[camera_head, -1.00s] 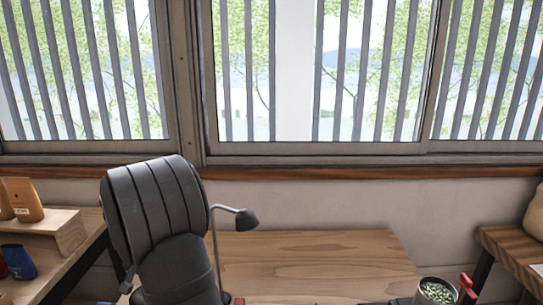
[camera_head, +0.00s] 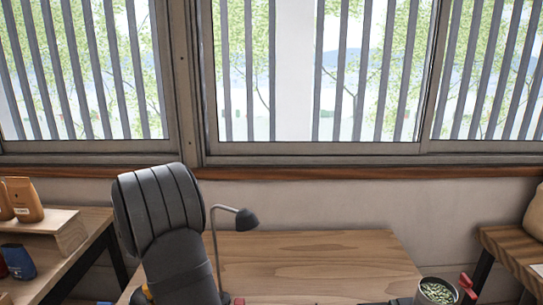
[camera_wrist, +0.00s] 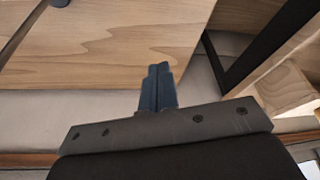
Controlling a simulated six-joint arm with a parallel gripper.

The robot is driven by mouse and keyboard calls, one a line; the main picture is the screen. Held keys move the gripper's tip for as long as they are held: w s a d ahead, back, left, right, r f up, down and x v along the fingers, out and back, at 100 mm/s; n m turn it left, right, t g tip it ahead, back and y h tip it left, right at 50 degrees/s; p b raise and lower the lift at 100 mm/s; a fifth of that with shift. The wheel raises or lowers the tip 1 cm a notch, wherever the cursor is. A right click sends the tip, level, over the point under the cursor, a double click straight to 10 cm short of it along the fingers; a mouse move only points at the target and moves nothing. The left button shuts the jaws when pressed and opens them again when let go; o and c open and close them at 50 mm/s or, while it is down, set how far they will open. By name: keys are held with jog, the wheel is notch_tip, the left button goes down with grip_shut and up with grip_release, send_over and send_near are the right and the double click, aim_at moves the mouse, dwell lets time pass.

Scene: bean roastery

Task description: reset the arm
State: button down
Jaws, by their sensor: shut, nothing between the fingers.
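My gripper (camera_wrist: 159,72) shows in the wrist view with its two dark blue fingers pressed together and nothing between them. In that view its fingertips lie over the edge of a wooden table (camera_wrist: 110,40), with no object close to them. In the head view the same table (camera_head: 320,262) fills the lower middle. My dark arm rises in front of its left end, and my gripper is not visible there.
A desk lamp (camera_head: 246,219) stands just right of my arm. A container of greenish beans (camera_head: 437,291) is at the table's lower right. Left shelves hold bags (camera_head: 24,200) and a blue cup or bag (camera_head: 18,261). A wooden side table (camera_head: 515,255) stands right. Barred windows are behind.

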jog(key=s+d+r+m+g, duration=0.2)
jog(key=s+r+m, duration=0.3)
jog(key=s, duration=0.3)
jog(key=shift+s+d+m+g, duration=0.15)
jog(key=shift+d+m+g, duration=0.2)
jog(key=shift+g, duration=0.55)
dwell(1.0)
jog(key=w+a+n+t, duration=0.2)
jog(key=w+n+t, duration=0.2)
jog(key=w+n, duration=0.2)
jog(key=s+d+x, duration=0.1)
jog(key=x, duration=0.8)
jog(key=shift+a+f, duration=0.2)
jog(key=shift+f, duration=0.3)
